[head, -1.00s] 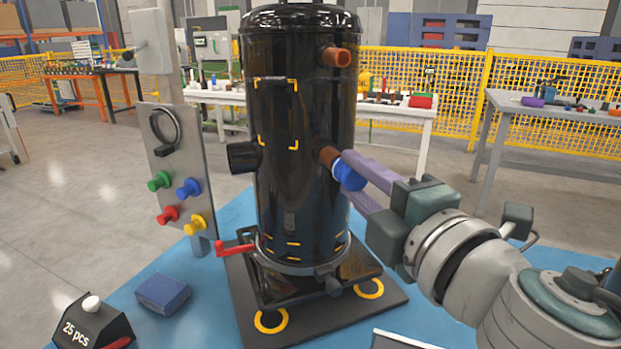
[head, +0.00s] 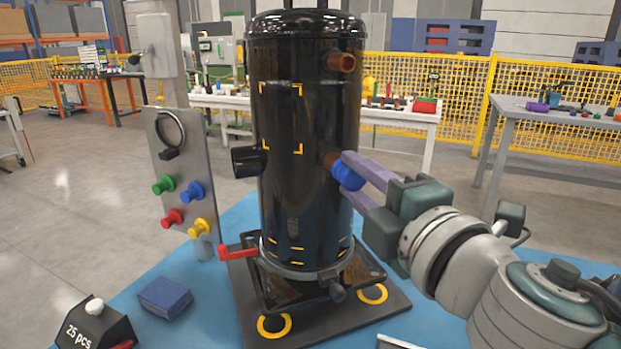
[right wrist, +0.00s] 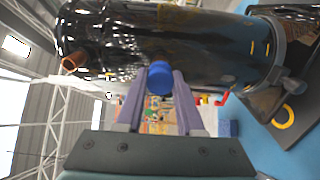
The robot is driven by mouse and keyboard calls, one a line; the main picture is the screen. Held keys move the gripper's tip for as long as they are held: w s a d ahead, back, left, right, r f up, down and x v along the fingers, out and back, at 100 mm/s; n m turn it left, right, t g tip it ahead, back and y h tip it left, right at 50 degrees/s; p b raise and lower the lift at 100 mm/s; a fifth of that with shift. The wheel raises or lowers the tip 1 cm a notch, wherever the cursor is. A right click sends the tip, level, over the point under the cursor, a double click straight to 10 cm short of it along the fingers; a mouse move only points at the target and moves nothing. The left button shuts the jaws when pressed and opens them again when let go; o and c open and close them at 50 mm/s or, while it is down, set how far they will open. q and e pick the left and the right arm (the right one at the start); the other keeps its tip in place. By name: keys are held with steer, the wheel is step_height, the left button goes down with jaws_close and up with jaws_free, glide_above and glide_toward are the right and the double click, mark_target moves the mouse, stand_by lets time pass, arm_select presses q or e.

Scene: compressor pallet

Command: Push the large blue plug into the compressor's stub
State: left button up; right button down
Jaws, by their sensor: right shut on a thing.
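The black compressor (head: 305,215) stands upright on its dark base plate. A copper stub (head: 331,161) sticks out of its right side at mid height, and another copper stub (head: 341,63) sits higher up. My right gripper (head: 352,176) is shut on the large blue plug (head: 347,174), which sits at the mouth of the middle stub. How deep the plug is in the stub cannot be told. My left gripper is not in view.
A panel (head: 178,180) with green, blue, red and yellow plugs stands left of the compressor. A red lever (head: 236,251) juts out at the compressor's foot. A blue block (head: 165,296) and a dark box (head: 93,325) marked "25 pcs" lie front left. Grey table (head: 560,118) at right.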

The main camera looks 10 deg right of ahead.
steer(key=shift+c, duration=2.3)
jaws_free()
